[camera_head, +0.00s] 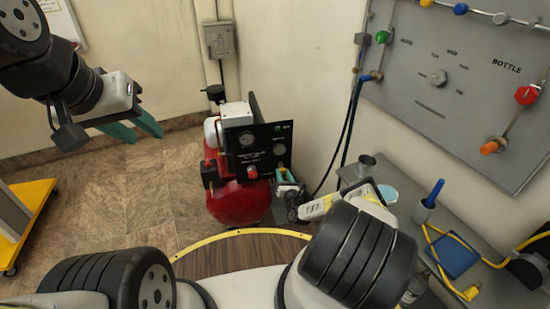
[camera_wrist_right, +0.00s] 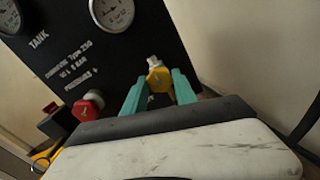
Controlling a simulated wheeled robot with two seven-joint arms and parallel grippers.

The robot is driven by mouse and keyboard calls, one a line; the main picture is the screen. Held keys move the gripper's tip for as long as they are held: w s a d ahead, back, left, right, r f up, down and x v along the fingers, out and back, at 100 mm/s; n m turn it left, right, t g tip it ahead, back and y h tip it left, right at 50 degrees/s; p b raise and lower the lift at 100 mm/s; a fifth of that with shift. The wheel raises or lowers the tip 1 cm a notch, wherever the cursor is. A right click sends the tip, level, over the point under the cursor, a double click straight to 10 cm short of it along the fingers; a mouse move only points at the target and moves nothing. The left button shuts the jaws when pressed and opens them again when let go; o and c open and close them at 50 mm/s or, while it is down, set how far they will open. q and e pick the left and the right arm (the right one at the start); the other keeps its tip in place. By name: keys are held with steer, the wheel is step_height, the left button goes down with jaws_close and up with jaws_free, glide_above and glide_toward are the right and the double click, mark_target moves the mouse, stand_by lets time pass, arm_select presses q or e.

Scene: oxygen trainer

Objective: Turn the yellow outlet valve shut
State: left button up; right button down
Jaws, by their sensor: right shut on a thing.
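The yellow outlet valve (camera_wrist_right: 158,79) shows in the right wrist view, low on the black panel, with a pale fitting at its top. My right gripper (camera_wrist_right: 159,90) has one teal finger on each side of it and is shut on it. In the head view my right gripper (camera_head: 286,177) is at the right side of the red compressor (camera_head: 238,200), and the valve is hard to make out there. My left gripper (camera_head: 138,128) hangs at the upper left, its teal fingers apart and empty.
The black panel (camera_wrist_right: 90,45) carries gauges and a red knob (camera_wrist_right: 88,105) left of the valve. A grey bench (camera_head: 480,262) with a blue-handled tool and yellow hose stands at the right, under a wall panel (camera_head: 450,95). A yellow-edged cart (camera_head: 38,192) is at the left. The floor between is clear.

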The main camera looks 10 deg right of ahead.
steer(key=shift+f, duration=0.15)
steer(key=c, duration=1)
jaws_free()
steer(key=shift+n, duration=0.3)
